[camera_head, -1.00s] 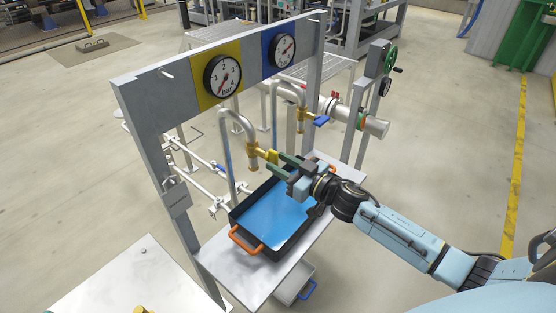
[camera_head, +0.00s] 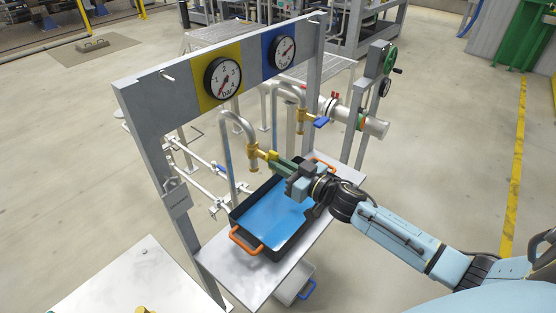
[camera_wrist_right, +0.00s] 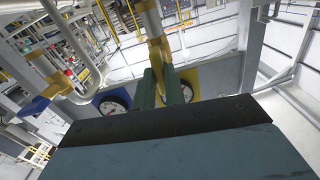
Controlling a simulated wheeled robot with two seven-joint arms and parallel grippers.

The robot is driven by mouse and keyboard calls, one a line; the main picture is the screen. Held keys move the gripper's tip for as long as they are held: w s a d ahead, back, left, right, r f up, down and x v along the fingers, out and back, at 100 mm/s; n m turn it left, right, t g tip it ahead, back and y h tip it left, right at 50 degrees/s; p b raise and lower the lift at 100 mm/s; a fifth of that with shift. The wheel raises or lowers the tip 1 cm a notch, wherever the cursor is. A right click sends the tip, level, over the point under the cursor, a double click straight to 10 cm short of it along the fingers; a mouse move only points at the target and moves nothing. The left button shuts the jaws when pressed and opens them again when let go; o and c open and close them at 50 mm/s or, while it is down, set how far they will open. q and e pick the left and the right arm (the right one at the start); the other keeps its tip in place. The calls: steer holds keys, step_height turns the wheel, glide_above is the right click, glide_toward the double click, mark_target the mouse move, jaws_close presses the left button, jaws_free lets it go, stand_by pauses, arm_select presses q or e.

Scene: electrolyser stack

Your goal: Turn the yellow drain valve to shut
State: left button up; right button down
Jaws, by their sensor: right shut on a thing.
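The yellow drain valve (camera_head: 254,153) is a brass-coloured body at the lower end of a bent grey pipe, above the near part of the tray. Its yellow handle (camera_head: 273,155) points right, toward my right gripper (camera_head: 278,160). The right gripper is shut on this handle, coming in from the right. In the right wrist view, the yellow handle (camera_wrist_right: 171,84) runs between the two green fingers (camera_wrist_right: 166,88), and the brass valve body (camera_wrist_right: 158,50) is just above. The fingers partly hide the handle. My left gripper is out of view.
A black tray (camera_head: 233,218) with blue inside and orange handles stands on a grey shelf under the valve. A second valve with a blue handle (camera_head: 321,122) is behind. Gauges on yellow (camera_head: 222,78) and blue (camera_head: 283,52) panels sit on the frame above.

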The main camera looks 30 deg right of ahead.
steer(key=m+p, duration=0.2)
steer(key=m, duration=0.1)
steer(key=shift+m+p, duration=0.35)
steer(key=shift+m, duration=0.05)
